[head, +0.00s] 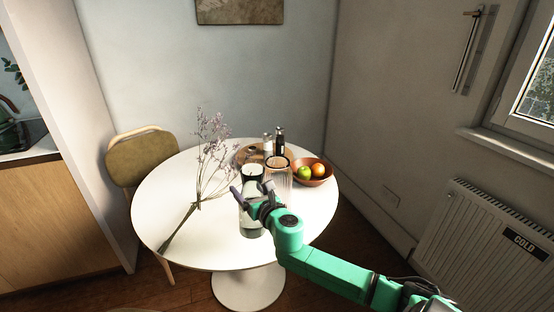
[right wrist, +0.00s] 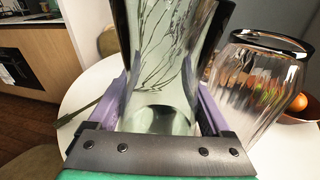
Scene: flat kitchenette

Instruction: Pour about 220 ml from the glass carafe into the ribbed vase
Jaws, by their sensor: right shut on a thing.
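The clear glass carafe (head: 251,222), dark near its top, is upright over the white table in the head view. It fills the middle of the right wrist view (right wrist: 163,60). My right gripper (head: 255,199) is shut on it, with a purple finger on each side. I cannot tell its liquid level or whether its base touches the table. The ribbed vase (head: 279,182), clear with a dark rim, stands upright just right of and behind the carafe. It also shows at the right in the right wrist view (right wrist: 258,82). My left gripper is out of view.
Purple-flowered stems (head: 205,165) are left of the carafe on the round table (head: 160,215). A fruit bowl (head: 322,181) stands right of the vase. A dark bottle (head: 280,142) is behind it. A chair (head: 143,157) stands behind left.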

